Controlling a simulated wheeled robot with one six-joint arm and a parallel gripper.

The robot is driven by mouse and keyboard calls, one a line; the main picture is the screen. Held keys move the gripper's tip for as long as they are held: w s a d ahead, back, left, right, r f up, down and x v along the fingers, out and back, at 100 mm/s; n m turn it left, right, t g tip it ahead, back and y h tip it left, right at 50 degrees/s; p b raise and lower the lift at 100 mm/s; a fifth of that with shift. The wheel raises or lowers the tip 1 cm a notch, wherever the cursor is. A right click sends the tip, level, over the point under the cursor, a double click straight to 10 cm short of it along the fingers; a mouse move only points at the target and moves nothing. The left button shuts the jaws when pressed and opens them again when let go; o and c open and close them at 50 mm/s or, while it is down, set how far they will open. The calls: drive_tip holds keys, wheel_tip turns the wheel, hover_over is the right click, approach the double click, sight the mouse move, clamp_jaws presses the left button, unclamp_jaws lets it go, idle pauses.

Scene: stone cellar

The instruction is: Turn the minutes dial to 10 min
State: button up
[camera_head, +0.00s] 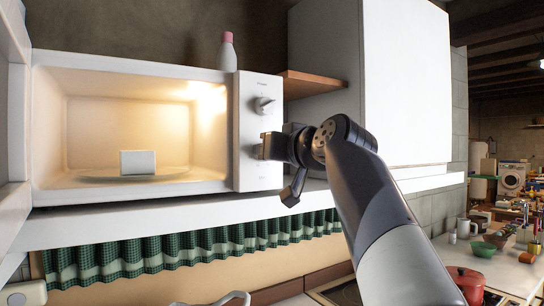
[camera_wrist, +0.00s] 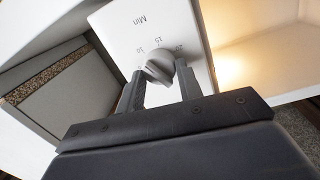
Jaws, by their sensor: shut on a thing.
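The minutes dial (camera_wrist: 159,68) is a round grey-white knob on the microwave's white control panel (camera_wrist: 122,27). In the wrist view the panel appears turned, with "Min" and several numbers printed around the dial. My gripper (camera_wrist: 161,78) is shut on the dial, one finger on each side of it. In the head view my gripper (camera_head: 266,146) is at the lower part of the panel and hides the dial. The upper knob (camera_head: 263,105) stays clear above it. I cannot tell exactly which mark the dial points to.
A pink-capped white bottle (camera_head: 227,55) stands on top. A wooden shelf (camera_head: 308,82) and white cabinet (camera_head: 405,85) are to the right. A green checked curtain (camera_head: 180,243) hangs below.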

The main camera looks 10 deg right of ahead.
drive_tip(key=shift+f+n, duration=0.15)
drive_tip(key=shift+n, duration=0.15)
idle(0.4)
drive_tip(key=o, duration=1)
drive_tip(key=b+v, duration=0.2)
drive_tip(key=v, duration=0.8)
drive_tip(key=shift+s+b, duration=0.3)
drive_tip(key=shift+s, duration=0.15)
drive_tip(key=shift+w, duration=0.1)
drive_tip(key=p+x, duration=0.2)
drive_tip(key=x, duration=0.8)
drive_tip(key=shift+w+p, duration=0.3)
drive_tip(key=shift+w, duration=0.1)
